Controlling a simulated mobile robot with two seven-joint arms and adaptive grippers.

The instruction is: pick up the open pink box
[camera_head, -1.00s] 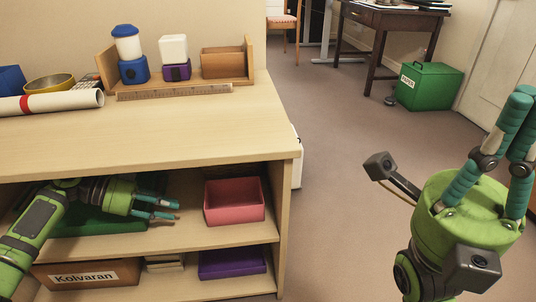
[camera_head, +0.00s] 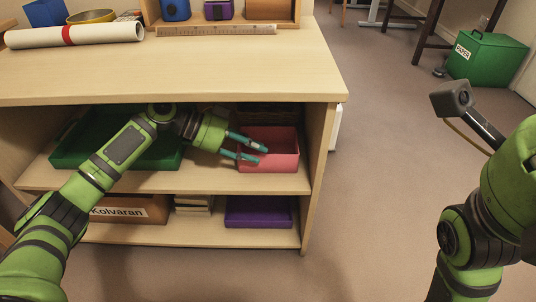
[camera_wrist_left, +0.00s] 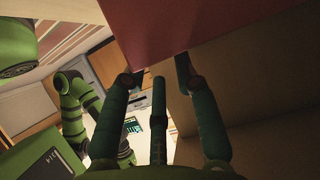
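The open pink box (camera_head: 270,162) stands upright on the upper shelf of the bureau, near its right side panel. My left gripper (camera_head: 262,154) reaches in from the left, with its teal fingers spread apart. In the head view the fingertips overlap the box's left part; I cannot tell if they touch it. In the left wrist view a pink box face (camera_wrist_left: 215,25) fills the top, just beyond the left gripper's spread, empty fingers (camera_wrist_left: 160,75). My right arm is at the right edge; its fingers are out of frame.
A green tray (camera_head: 75,158) lies left on the same shelf (camera_head: 215,182). Below are a Kolvaran box (camera_head: 140,209) and a purple box (camera_head: 258,212). The bureau top (camera_head: 200,70) is close above the arm. A green paper bin (camera_head: 490,58) stands on open floor at right.

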